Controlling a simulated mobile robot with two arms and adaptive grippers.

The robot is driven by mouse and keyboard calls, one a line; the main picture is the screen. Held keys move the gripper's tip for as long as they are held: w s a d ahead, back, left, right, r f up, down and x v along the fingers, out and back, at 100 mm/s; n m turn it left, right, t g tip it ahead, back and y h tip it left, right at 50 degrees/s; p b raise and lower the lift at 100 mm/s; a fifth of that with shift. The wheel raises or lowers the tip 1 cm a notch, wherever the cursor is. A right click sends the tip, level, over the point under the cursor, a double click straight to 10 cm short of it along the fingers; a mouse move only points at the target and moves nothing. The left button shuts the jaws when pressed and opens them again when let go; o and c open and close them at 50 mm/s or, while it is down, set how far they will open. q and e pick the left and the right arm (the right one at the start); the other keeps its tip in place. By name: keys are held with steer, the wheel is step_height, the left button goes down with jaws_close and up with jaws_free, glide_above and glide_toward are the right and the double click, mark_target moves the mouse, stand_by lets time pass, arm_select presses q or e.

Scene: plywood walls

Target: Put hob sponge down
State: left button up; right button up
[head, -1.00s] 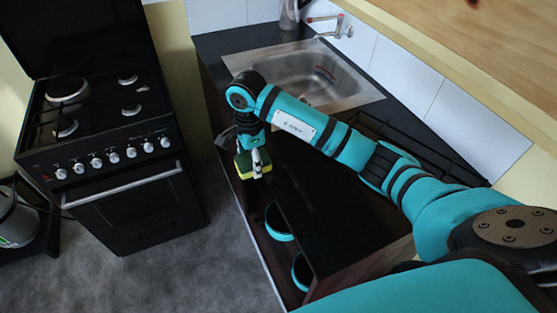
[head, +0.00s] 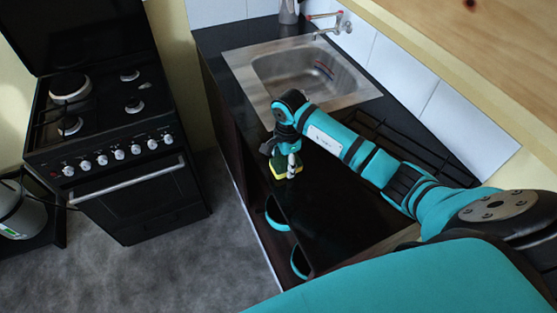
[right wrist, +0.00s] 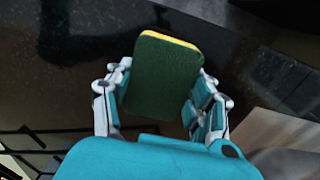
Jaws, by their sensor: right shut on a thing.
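The hob sponge (head: 284,167) is yellow with a dark green side. My right gripper (head: 288,160) is shut on it, over the black countertop (head: 320,205) just in front of the sink. In the right wrist view the sponge (right wrist: 163,75) sits between the two fingers of the gripper (right wrist: 160,100), its green side facing the camera. I cannot tell whether the sponge touches the countertop. My left gripper is not in view.
A steel sink (head: 300,75) with a tap (head: 330,27) lies behind the gripper. A black dish rack (head: 400,145) stands along the wall at right. A black stove (head: 110,130) stands at left across the grey floor. Countertop nearer me is clear.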

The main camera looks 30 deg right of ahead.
mark_target(286, 160)
steer(key=shift+w+d+f+b, duration=0.15)
steer(key=shift+f+b, duration=0.2)
steer(key=shift+f, duration=0.1)
steer(key=o, duration=0.9)
steer(key=shift+w+d, duration=0.1)
steer(key=shift+o, duration=0.6)
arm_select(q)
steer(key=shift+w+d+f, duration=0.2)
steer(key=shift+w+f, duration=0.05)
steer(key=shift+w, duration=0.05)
arm_select(e)
steer(key=shift+r+p, duration=0.4)
steer(key=shift+p, duration=0.05)
steer(key=shift+r+b, duration=0.3)
steer(key=shift+b, duration=0.05)
arm_select(q)
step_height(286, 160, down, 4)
steer(key=b, duration=0.3)
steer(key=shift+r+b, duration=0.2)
steer(key=shift+b, duration=0.1)
arm_select(e)
step_height(286, 160, up, 11)
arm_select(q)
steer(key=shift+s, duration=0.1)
arm_select(e)
steer(key=shift+r, duration=0.1)
